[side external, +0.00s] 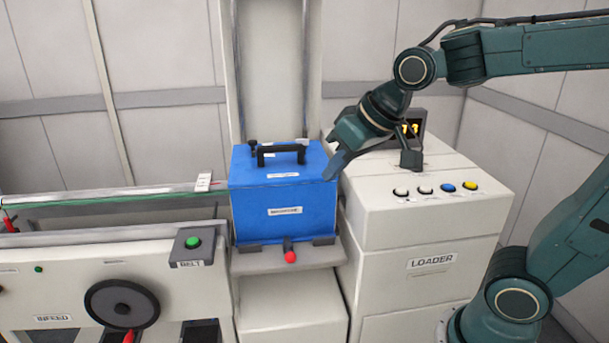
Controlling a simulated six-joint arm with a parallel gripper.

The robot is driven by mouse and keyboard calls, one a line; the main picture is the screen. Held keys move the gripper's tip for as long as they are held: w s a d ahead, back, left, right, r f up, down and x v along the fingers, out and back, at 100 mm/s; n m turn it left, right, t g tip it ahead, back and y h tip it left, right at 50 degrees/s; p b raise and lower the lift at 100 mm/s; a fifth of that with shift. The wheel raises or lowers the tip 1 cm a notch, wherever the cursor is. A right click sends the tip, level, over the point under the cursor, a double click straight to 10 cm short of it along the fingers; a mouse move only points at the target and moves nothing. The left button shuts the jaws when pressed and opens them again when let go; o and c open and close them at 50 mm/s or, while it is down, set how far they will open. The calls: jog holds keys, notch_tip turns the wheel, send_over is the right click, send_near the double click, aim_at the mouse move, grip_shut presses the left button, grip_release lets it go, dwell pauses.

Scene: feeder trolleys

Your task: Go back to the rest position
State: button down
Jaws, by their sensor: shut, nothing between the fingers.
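My gripper (334,170) is shut with nothing held. It points down beside the upper right edge of a blue box (284,212) with a black top handle. Its fingertips overlap the box's right edge in this view; I cannot tell whether they touch it. The box stands on a pale shelf (290,259) between the belt unit and the loader. My arm reaches in from the right, over the loader.
A red knob (290,257) projects below the box. The belt unit (60,262) with a handwheel (121,304) is at left.

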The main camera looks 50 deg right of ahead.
jog(key=s+d+f+n+g, duration=0.1)
jog(key=s+d+f, duration=0.1)
jog(key=s, duration=1)
jog(key=shift+s+f+h, duration=0.25)
jog(key=shift+s+h, duration=0.05)
jog(key=shift+s, duration=0.1)
